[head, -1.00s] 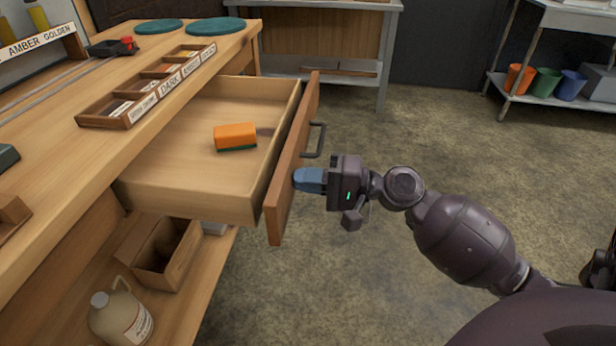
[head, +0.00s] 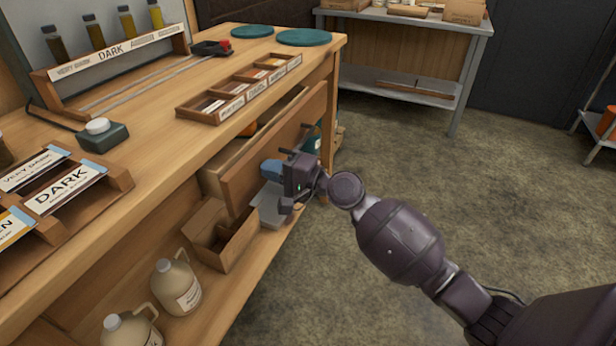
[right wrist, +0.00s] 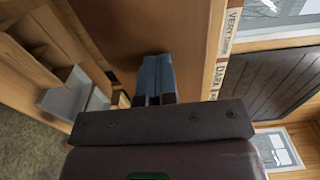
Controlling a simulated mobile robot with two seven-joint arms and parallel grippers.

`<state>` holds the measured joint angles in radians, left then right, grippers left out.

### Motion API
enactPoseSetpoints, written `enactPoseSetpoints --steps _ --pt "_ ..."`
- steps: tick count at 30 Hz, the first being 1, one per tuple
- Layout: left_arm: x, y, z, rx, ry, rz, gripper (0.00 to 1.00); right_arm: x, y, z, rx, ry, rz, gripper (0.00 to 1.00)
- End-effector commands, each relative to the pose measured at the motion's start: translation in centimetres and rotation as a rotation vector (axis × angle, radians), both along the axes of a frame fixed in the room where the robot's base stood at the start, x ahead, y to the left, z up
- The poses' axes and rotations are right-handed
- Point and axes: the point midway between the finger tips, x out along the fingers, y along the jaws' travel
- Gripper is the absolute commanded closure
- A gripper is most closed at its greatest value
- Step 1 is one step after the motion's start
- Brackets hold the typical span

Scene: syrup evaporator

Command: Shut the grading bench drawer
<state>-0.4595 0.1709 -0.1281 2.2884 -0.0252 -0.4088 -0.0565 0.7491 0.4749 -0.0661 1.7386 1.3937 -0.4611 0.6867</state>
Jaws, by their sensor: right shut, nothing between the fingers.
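The drawer (head: 268,150) of the wooden grading bench (head: 150,165) stands a little open, with a narrow gap behind its front panel. A sliver of the orange sponge (head: 249,129) shows inside it. My right gripper (head: 270,168) is shut and empty, its blue fingertips at the outer face of the drawer front. In the right wrist view the fingers (right wrist: 155,78) point at the wooden drawer front (right wrist: 120,40) and look to be touching or very near it. My left gripper is out of view.
Below, the shelf holds an open box (head: 222,235) and jugs (head: 176,287). On the bench top are a compartment tray (head: 240,92), label cards (head: 62,188) and a dark green block (head: 103,135). The floor (head: 480,200) to the right is clear.

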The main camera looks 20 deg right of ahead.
Motion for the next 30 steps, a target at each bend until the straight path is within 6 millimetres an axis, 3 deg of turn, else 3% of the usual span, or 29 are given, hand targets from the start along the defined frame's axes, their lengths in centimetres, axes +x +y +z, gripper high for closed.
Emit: enactPoseSetpoints --steps 6,12,30 --pt "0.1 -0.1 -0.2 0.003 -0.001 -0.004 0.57 3.4 2.9 -0.2 0.0 0.003 0.001 1.0" --pt "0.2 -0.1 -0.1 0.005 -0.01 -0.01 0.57 5.2 4.4 -0.2 0.001 0.003 0.001 1.0" --pt "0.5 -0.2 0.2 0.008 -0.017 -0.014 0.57 6.1 5.1 0.2 0.002 -0.004 -0.003 1.0"
